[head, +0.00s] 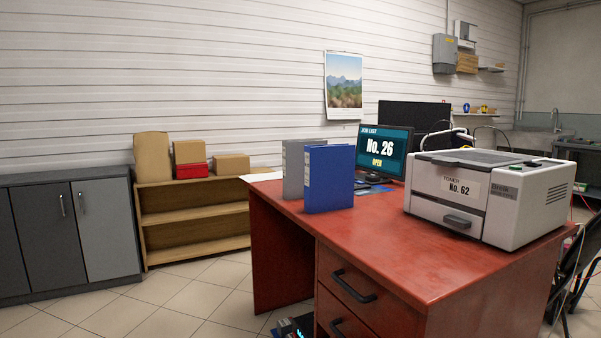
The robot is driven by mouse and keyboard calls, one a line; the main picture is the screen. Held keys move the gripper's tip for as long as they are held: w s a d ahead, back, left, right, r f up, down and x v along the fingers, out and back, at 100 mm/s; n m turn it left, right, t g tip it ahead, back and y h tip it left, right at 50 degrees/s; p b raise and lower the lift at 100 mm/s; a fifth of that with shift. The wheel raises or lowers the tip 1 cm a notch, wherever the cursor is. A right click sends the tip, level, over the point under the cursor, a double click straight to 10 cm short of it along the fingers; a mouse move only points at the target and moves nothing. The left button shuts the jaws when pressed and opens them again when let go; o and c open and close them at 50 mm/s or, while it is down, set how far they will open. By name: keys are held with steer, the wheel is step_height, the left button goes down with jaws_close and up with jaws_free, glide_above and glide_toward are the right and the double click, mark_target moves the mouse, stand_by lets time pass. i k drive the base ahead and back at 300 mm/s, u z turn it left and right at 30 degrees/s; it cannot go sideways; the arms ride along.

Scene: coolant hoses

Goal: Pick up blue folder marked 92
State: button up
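A blue folder (330,180) stands upright on the red desk (405,236), near its left side. Its spine, with a small pale label, faces left of me; I cannot read any number on it. A grey folder (293,170) stands upright just behind it and to the left, partly hidden by it. My gripper is not in view.
A printer (478,196) labelled No. 62 stands on the desk's right side. A monitor (386,150) reading No. 26 is behind the folders. A wooden shelf (195,218) and grey cabinets (104,230) line the wall. The desk's front middle and the tiled floor at left are clear.

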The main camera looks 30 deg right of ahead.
mark_target(329, 169)
steer(key=k, duration=0.35)
steer(key=u, duration=1.65)
steer(key=i, duration=1.65)
steer(key=z, duration=3.1)
